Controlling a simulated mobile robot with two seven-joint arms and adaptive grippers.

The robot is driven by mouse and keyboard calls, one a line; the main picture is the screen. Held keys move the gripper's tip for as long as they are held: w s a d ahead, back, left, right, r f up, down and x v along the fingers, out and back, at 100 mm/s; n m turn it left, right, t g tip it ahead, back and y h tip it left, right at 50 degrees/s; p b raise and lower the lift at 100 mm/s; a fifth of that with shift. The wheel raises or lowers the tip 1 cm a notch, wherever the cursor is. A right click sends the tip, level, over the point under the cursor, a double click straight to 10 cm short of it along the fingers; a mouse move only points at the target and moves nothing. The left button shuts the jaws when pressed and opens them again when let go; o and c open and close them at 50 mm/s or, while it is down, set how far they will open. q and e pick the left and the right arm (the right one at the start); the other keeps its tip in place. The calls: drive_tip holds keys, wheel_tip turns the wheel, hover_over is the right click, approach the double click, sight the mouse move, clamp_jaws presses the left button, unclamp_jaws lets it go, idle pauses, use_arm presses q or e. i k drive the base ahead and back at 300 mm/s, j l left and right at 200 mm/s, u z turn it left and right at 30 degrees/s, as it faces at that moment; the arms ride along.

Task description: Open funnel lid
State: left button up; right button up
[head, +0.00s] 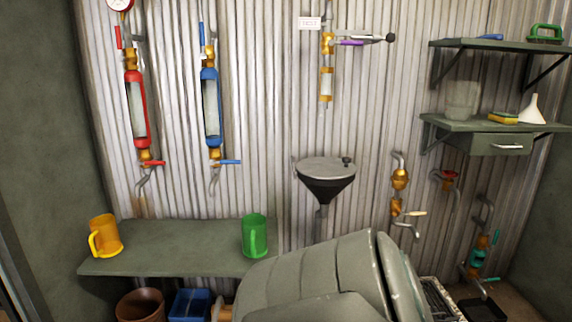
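The funnel (324,188) is dark and cone-shaped, mounted on the corrugated wall at the centre of the head view. Its round grey lid (323,168) lies flat over the top, so the lid is shut. A small black knob (346,161) stands up at the lid's right edge. A grey pipe (320,215) runs down from the funnel. Neither of my grippers shows in the head view.
A shelf (180,236) at left holds a yellow mug (104,236) and a green mug (255,236). Red (136,110) and blue (210,105) sight tubes hang above. A brass valve (400,180) is right of the funnel. A large grey rounded form blocks the bottom centre.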

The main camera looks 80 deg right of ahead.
sight(318, 167)
drive_tip(key=z, duration=2.8)
drive_tip(key=j+z, duration=0.15)
drive_tip(key=z, duration=0.75)
drive_tip(key=j+z, duration=0.3)
drive_tip(key=k+j+z, duration=0.2)
drive_tip(key=j+z, duration=0.15)
drive_tip(key=k+j+z, duration=0.15)
drive_tip(key=j+z, duration=0.15)
